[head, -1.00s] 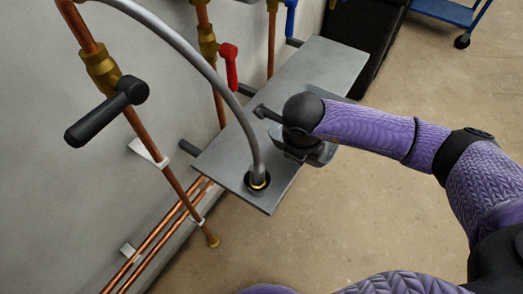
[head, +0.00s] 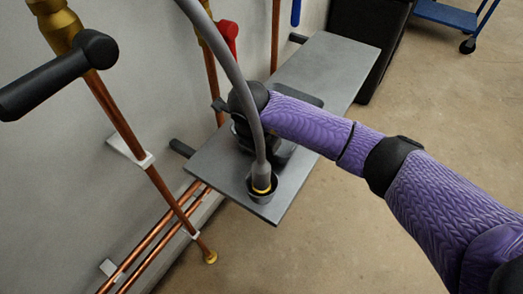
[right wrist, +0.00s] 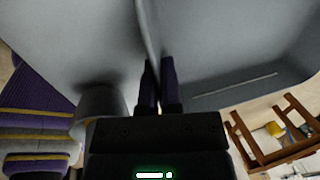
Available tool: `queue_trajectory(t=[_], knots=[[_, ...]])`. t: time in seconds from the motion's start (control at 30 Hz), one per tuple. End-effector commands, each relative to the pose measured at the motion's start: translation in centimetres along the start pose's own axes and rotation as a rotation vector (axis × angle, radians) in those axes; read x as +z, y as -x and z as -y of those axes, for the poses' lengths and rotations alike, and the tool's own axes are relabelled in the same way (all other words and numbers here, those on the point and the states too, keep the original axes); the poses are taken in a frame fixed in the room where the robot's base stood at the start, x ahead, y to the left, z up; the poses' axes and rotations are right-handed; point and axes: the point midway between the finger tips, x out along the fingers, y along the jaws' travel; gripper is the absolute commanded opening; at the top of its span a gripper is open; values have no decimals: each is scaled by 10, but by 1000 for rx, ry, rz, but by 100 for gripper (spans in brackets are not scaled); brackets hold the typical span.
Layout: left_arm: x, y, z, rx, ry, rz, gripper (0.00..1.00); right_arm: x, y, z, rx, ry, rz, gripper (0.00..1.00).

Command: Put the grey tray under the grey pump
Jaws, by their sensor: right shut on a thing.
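The grey tray (head: 307,99) is mostly hidden behind my right arm in the head view and overlaps the grey shelf. I cannot tell whether it touches the shelf. My right gripper (head: 250,135) is shut on its rim. In the right wrist view the two dark fingers (right wrist: 160,80) pinch the thin grey rim, and the tray's inside (right wrist: 238,50) fills the upper right. No thing in view is clearly the grey pump. A grey hose (head: 228,55) comes down to a brass-ringed end in a small dark cup (head: 262,192) at the shelf's near end. My left gripper is not in view.
The grey shelf (head: 325,65) juts from the wall. Copper pipes with a black-handled valve (head: 60,75) and a red-handled valve (head: 228,38) stand left of it. A black cabinet (head: 365,40) and a blue cart (head: 445,12) are behind. The floor at right is clear.

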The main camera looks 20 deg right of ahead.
Motion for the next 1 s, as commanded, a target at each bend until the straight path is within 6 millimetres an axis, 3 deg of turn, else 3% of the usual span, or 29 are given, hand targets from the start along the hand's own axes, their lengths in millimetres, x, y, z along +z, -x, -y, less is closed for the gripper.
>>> queue_trajectory(t=[0.17, 0.3, 0.37, 0.67, 1.0], knots=[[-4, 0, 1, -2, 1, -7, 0, 0, 0, 0, -2, -1, 1, 0], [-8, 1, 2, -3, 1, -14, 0, 0, 0, 0, -1, -1, 1, 31], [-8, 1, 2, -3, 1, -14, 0, 0, 0, 0, -1, -1, 1, 41], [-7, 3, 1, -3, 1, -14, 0, 0, 5, 1, -2, -1, 2, 41], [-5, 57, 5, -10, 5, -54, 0, 0, 99, 4, -8, -2, 8, 41]])
